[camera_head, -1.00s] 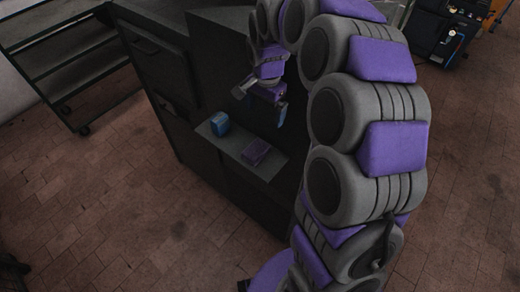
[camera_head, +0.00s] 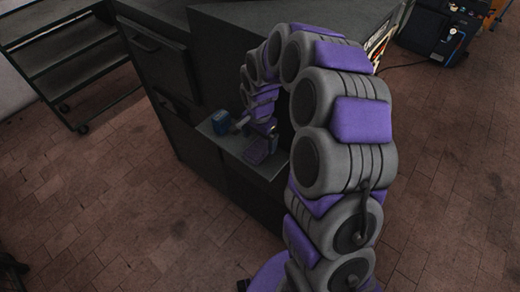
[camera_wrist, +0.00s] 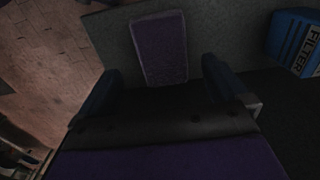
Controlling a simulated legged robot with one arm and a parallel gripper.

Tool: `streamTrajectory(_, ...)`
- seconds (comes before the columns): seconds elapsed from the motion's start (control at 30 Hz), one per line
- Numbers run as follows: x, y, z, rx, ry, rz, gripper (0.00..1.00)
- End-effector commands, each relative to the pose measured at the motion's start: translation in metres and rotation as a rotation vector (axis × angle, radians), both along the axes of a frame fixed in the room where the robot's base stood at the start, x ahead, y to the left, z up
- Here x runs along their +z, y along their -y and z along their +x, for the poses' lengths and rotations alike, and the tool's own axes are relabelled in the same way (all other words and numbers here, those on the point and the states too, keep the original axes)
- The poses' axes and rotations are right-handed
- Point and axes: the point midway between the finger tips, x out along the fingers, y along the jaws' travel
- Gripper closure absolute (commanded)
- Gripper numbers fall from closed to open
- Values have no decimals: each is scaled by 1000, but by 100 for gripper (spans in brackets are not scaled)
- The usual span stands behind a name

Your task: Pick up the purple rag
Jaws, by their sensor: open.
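The purple rag (camera_head: 256,153) is a flat, folded rectangle lying on a grey shelf (camera_head: 235,146) at the front of a dark cabinet. In the wrist view the rag (camera_wrist: 160,48) lies ahead of my gripper (camera_wrist: 158,84), between the lines of its two fingers. My gripper is open and empty, with dark fingers spread wider than the rag. In the head view my gripper (camera_head: 257,130) is low over the shelf, close to the rag. I cannot tell whether it touches the rag.
A blue box (camera_head: 221,122) stands on the shelf to the left of the rag; it reads "FILTER" in the wrist view (camera_wrist: 297,42). The dark cabinet (camera_head: 160,60) rises behind. A shelf rack (camera_head: 75,50) stands at the left. Brick floor is clear in front.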

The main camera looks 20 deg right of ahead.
Motion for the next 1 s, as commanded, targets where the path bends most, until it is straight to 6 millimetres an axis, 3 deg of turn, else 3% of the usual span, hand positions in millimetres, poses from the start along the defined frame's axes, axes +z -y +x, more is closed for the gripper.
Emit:
streamTrajectory(0.2,-34,2,1,-1,-5,5,0)
streamTrajectory(0.47,-38,8,1,0,-1,9,0)
streamTrajectory(1.0,-38,2,1,0,-1,4,50)
